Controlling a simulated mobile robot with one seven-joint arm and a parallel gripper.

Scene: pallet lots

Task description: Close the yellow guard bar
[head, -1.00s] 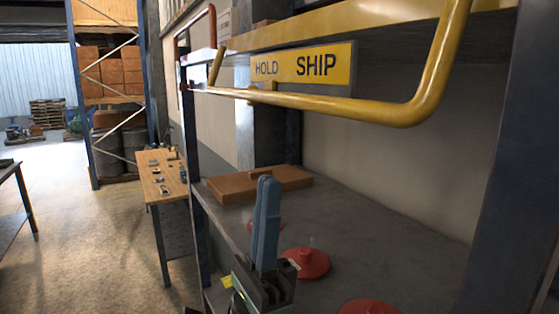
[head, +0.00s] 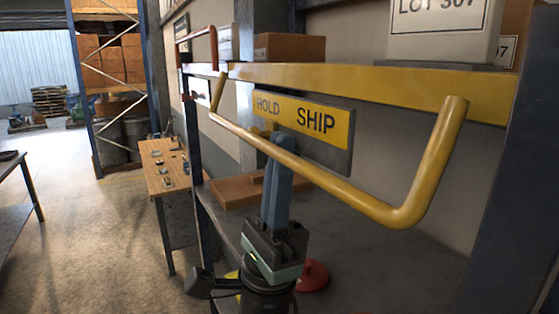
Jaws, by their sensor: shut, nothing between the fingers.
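The yellow guard bar (head: 330,182) is a bent tube that juts out toward me from the front of the yellow shelf beam (head: 380,84). Its long rail runs from the far left to a near right corner, where an end arm bends up. My gripper (head: 284,140) points upward with its blue-grey fingers shut and empty. The rail crosses in front of the fingers in the head view, and the tips show just above it, against the sign. I cannot tell whether fingers and rail touch.
A yellow HOLD / SHIP sign (head: 303,124) hangs behind the bar. A dark blue upright (head: 510,190) stands close at right. The floor (head: 90,235) at left is open.

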